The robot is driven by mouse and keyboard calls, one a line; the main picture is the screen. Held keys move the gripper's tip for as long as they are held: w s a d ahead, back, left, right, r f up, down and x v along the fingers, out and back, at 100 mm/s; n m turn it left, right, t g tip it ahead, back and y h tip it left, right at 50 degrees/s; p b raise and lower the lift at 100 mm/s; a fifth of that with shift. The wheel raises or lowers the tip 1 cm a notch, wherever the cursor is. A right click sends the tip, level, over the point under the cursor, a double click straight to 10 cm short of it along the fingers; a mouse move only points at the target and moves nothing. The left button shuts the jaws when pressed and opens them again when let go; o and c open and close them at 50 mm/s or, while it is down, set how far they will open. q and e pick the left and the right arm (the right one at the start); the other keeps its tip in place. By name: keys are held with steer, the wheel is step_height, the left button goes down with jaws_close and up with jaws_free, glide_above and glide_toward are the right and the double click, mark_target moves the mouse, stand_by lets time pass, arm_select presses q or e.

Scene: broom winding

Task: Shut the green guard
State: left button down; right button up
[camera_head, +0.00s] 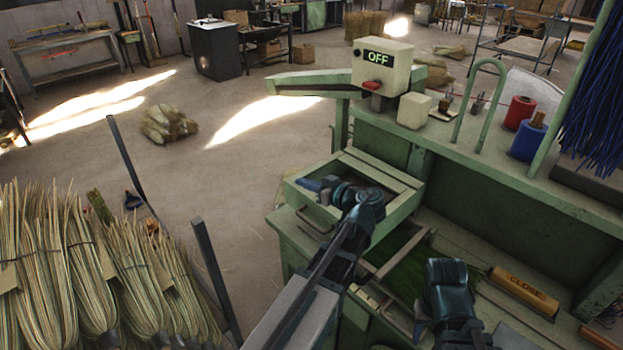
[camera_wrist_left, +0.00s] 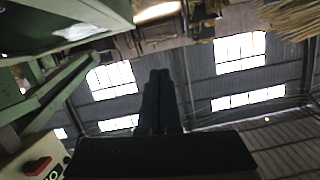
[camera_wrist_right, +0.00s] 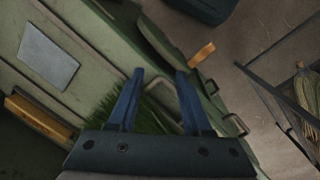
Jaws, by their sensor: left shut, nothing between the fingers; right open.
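The green machine (camera_head: 300,245) stands in front of me, with green bristles (camera_head: 408,275) in its open bay. I cannot tell for sure which green part is the guard. A raised green tray-like frame (camera_head: 405,180) with a metal handle (camera_head: 316,220) is at the bay's far left. A wooden bar marked "CLOSE" (camera_head: 524,292) lies at the right. My left gripper (camera_head: 312,183) is shut and empty above the frame; its fingers (camera_wrist_left: 158,80) point at the roof windows in its wrist view.
Red (camera_head: 519,112) and blue (camera_head: 527,141) spools sit on the ledge beside a green hoop (camera_head: 480,85). Broom bundles (camera_head: 80,265) fill the left. Open floor (camera_head: 220,165) lies behind.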

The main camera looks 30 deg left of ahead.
mark_target(303, 218)
arm_select(q)
steer(key=f+b, duration=0.2)
steer(key=f, duration=0.1)
steer(key=f+n+b, duration=0.1)
steer(key=f+b, duration=0.2)
steer(key=s+f+n+b, duration=0.1)
steer(key=f+b, duration=0.1)
steer(key=f, duration=0.1)
steer(key=shift+s+a+f+t+b, duration=0.1)
steer(key=shift+a+f+t+b, duration=0.15)
steer(key=shift+t+b, duration=0.15)
steer(key=shift+f+b, duration=0.6)
steer(key=shift+f, duration=0.05)
arm_select(e)
step_height(303, 218, down, 11)
arm_select(q)
steer(key=shift+f, duration=0.1)
step_height(303, 218, up, 5)
steer(key=p, duration=0.5)
steer(key=s+p+v, duration=0.1)
steer(key=v, duration=0.9)
steer(key=shift+a+f, duration=0.2)
steer(key=shift+f, duration=0.05)
arm_select(e)
step_height(303, 218, up, 6)
steer(key=d, duration=0.1)
steer(key=shift+r, duration=0.25)
